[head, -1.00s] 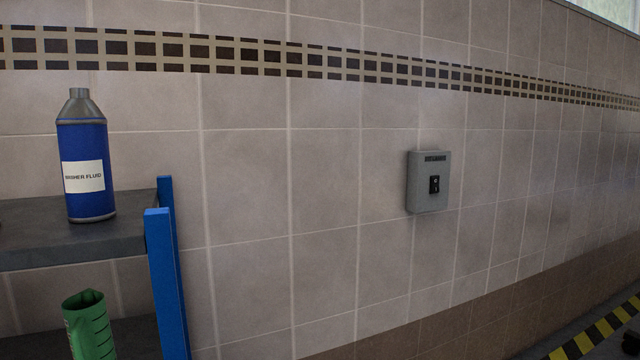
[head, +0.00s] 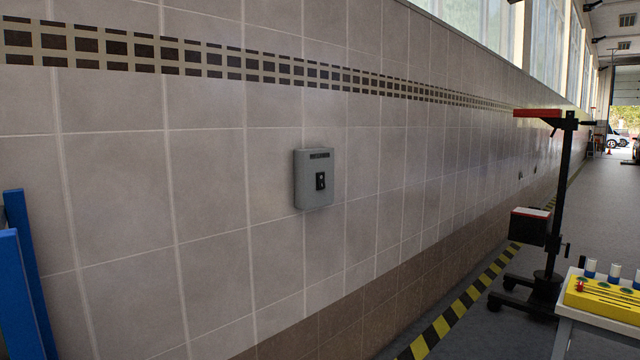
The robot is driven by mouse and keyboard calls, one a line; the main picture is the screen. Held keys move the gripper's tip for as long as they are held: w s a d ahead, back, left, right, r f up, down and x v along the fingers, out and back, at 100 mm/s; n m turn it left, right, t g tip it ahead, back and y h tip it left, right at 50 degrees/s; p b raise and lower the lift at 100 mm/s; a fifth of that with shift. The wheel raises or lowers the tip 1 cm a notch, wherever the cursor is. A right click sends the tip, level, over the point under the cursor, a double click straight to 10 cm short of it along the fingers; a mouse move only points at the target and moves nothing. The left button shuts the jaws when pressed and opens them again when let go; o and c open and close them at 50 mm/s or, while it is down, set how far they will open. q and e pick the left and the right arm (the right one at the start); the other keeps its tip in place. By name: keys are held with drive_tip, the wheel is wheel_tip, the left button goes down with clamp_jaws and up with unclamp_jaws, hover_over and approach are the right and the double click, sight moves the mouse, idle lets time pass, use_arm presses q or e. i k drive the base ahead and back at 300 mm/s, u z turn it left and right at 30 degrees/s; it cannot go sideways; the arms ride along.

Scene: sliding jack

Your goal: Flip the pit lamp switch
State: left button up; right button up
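The pit lamp switch (head: 320,181) is a small black rocker on a grey wall box (head: 302,182). The box is fixed to the beige tiled wall, a little left of the middle of the head view. A dark label strip sits above the rocker; its text is too small to read. Neither of my grippers shows in this view, and nothing covers the box.
A blue shelf post (head: 22,275) stands at the left edge. A black wheeled stand (head: 556,200) with a red-topped arm is at the right, near a cart (head: 600,318) holding a yellow tray (head: 606,298). Yellow-black floor tape (head: 462,305) runs along the wall.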

sight(321, 177)
drive_tip(key=z, duration=0.5)
drive_tip(key=i, duration=1.85)
drive_tip(key=z, duration=0.25)
